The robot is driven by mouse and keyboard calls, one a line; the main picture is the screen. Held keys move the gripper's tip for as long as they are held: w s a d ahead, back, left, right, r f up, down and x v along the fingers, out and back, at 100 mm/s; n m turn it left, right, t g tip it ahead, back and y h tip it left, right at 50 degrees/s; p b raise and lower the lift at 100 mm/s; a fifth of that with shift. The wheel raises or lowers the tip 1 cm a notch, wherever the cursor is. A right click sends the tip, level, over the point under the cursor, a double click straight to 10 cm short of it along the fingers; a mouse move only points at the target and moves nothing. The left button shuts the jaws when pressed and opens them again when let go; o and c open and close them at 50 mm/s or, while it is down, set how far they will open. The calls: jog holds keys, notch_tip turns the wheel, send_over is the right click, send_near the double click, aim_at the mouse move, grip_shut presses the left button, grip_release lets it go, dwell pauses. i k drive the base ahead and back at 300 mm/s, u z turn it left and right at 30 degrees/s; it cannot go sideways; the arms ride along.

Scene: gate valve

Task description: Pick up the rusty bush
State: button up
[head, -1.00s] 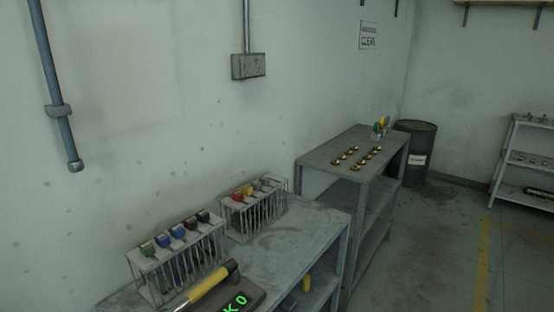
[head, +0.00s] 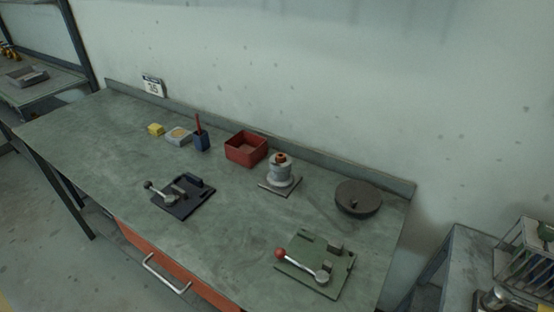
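A small orange-brown ring-like piece (head: 281,157) sits on top of a grey stepped cylinder (head: 280,173) on the green workbench (head: 110,150). Its colour fits a rusty bush, but it is too small to be sure. The cylinder stands upright on a flat square plate (head: 277,188). No other clearly rusty bush shows. My gripper is not in view.
A red open bin (head: 246,149) stands left of the cylinder and a dark round disc (head: 358,199) lies right of it. A green lever fixture (head: 316,265) and a dark lever fixture (head: 183,196) lie nearer the front. The bench's left part is mostly clear.

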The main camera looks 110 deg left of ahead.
aim_at(279, 157)
jog(key=u, duration=5.25)
jog(key=i, duration=0.3)
jog(key=z, duration=0.3)
